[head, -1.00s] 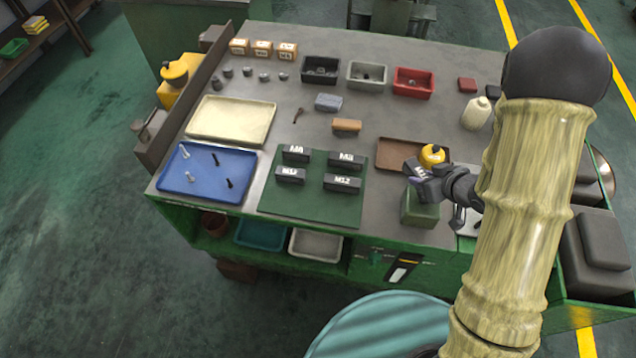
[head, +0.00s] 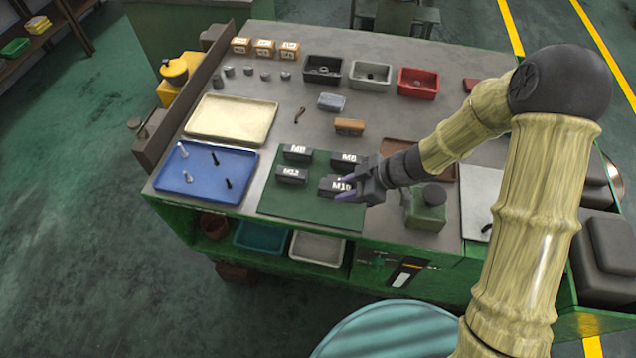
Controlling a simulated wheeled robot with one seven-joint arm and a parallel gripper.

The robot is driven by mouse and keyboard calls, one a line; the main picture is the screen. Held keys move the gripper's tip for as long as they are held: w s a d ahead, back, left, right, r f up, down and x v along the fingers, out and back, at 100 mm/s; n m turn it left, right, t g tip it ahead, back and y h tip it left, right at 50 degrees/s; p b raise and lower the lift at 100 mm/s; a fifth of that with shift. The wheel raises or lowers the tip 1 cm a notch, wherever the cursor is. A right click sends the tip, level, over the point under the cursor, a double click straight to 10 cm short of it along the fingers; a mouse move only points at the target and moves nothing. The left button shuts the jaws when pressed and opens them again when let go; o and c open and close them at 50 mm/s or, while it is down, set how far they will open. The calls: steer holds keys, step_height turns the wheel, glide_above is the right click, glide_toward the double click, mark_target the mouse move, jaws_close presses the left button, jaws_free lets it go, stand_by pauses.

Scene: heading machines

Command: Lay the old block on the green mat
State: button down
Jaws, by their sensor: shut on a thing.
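The green mat (head: 285,203) lies at the front middle of the workbench. Dark blocks with white labels stand on it: one at back left (head: 297,152), one at back right (head: 345,159), and one at front left (head: 290,174) that seems to read M12. A dark block that seems to read M10 (head: 333,184) is at front right. My gripper (head: 355,180) is shut on this block, its purple-tipped fingers at the block's right end. The fingers partly hide it. I cannot tell whether it touches the mat, nor which block is the old one.
A blue tray (head: 207,190) with bolts and a cream tray (head: 231,119) lie left of the mat. An orange-brown block (head: 349,126) and a grey-blue block (head: 331,102) lie behind it. A green box (head: 427,212) stands to its right. My arm hides much of the brown tray (head: 396,146).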

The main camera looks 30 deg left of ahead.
steer(key=shift+f, duration=0.1)
steer(key=shift+f, duration=2.8)
steer(key=shift+f+p, duration=0.3)
steer(key=shift+f, duration=1.8)
steer(key=c, duration=1)
jaws_free()
steer(key=shift+f, duration=0.1)
steer(key=shift+c, duration=0.2)
